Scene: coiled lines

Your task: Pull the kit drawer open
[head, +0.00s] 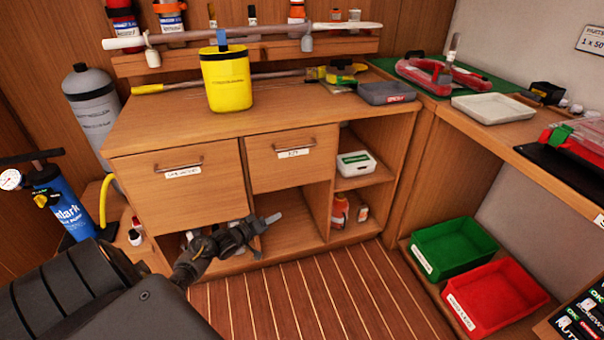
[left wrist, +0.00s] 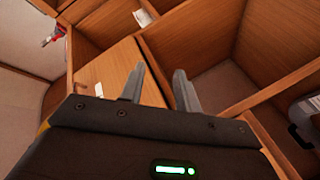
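The kit drawer (head: 291,167) is the smaller, right-hand wooden drawer front in the cabinet in the head view. It carries a small white label and a bar handle (head: 294,147) along its upper part, and its front looks flush with the cabinet. My left gripper (head: 265,237) is low in front of the cabinet, below and left of this drawer, apart from the handle. Its two fingers are spread and empty; they also show apart in the left wrist view (left wrist: 160,90). My right gripper is in neither view.
A larger drawer (head: 185,200) with its own handle is left of the kit drawer. Open shelves lie below and right, holding a white box (head: 356,164) and bottles. A yellow container (head: 227,80) stands on the worktop. Green (head: 415,262) and red (head: 455,309) bins sit at right.

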